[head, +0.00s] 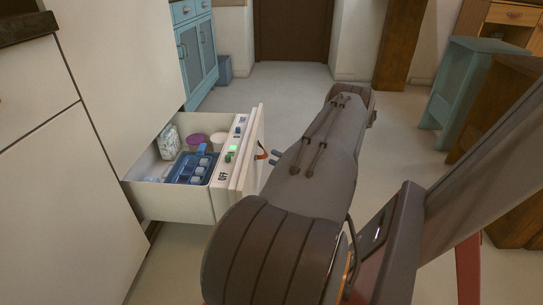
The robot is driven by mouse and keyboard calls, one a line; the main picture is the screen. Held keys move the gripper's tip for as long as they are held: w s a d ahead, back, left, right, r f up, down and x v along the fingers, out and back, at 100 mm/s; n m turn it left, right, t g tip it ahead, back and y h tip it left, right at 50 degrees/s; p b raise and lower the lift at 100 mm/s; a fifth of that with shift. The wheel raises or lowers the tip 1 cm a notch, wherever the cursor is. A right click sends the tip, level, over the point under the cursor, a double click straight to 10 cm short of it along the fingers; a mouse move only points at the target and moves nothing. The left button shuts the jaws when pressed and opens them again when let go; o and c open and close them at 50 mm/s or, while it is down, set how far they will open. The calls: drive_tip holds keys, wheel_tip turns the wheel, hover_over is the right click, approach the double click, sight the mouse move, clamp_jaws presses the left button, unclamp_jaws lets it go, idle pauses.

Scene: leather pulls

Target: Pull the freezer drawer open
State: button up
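The freezer drawer (170,205) stands out from the tall white cabinet front, open far enough to show its contents. Its white front panel (252,150) faces right, with a brown leather pull (262,153) on its outer face. My arm reaches past the front's right side. My gripper (274,157) shows only as two small blue-grey fingertips at the arm's left edge, just right of the pull. The fingertips look parted, with a small gap to the pull and nothing seen between them. The rest of the gripper is hidden behind my arm.
In the drawer lie a blue tray (190,168), a patterned packet (169,142) and a purple-lidded tub (197,139). A teal stool (462,85) stands at right. A teal cabinet (196,50) and blue bin (224,70) stand behind. The floor beyond the drawer is clear.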

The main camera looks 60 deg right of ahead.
drive_tip(key=shift+s+d+f+p, duration=0.1)
drive_tip(key=shift+s+f+p, duration=0.1)
drive_tip(key=shift+s, duration=0.85)
drive_tip(key=shift+s+d+f+p, duration=0.1)
drive_tip(key=shift+s+f+p, duration=0.1)
drive_tip(key=shift+s, duration=0.85)
drive_tip(key=shift+r, duration=0.1)
